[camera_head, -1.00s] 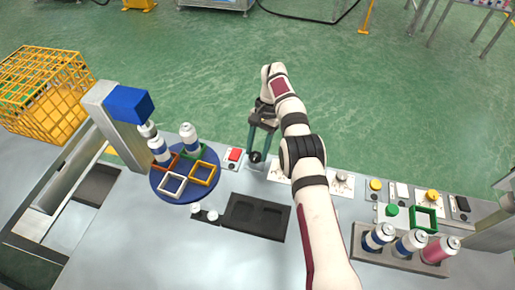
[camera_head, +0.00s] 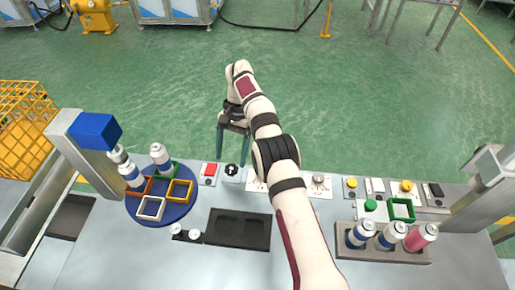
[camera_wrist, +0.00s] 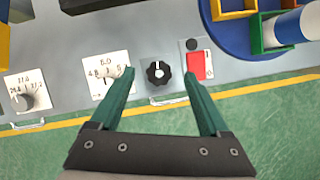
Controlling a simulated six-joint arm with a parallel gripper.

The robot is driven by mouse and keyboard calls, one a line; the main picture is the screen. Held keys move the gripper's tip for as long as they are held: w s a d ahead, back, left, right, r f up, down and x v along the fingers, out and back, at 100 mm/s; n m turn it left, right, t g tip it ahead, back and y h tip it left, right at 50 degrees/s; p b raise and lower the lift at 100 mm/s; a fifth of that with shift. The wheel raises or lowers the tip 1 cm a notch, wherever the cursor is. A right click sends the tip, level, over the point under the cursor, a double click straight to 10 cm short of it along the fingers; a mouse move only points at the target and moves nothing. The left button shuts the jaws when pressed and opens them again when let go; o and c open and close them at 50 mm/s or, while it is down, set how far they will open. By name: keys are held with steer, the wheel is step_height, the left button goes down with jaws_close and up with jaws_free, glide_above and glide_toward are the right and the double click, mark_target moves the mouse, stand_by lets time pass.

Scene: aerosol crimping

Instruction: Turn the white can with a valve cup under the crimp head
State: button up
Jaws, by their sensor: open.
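A blue turntable (camera_head: 186,211) carries orange, green, yellow and white square nests. One white can with a blue lower part (camera_head: 131,175) stands at the orange nest, by the crimp head (camera_head: 117,154) under the blue block. A similar can (camera_head: 160,157) stands in the green nest, and part of it shows in the wrist view (camera_wrist: 298,26). I cannot make out valve cups. A black knob (camera_head: 232,170) with a white mark sits right of the red switch. My gripper (camera_head: 231,160) is open and empty above the knob; in the wrist view the knob (camera_wrist: 158,72) lies between its fingertips (camera_wrist: 158,76), apart from both.
The red switch (camera_wrist: 197,65) and a dial plate (camera_wrist: 107,76) flank the knob. A black tray (camera_head: 240,230) and two small white pieces (camera_head: 185,232) lie in front. Three cans stand in a rack (camera_head: 385,252) at the right.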

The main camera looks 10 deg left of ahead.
steer(key=d+r, duration=0.7)
steer(key=d, duration=0.4)
steer(key=shift+s+d, duration=0.3)
steer(key=shift+s, duration=0.1)
step_height(320, 180, up, 4)
steer(key=m+t+h, duration=0.1)
steer(key=m+t, duration=0.3)
steer(key=m, duration=0.4)
glide_above(231, 168)
step_height(231, 168, down, 15)
steer(key=shift+f, duration=0.1)
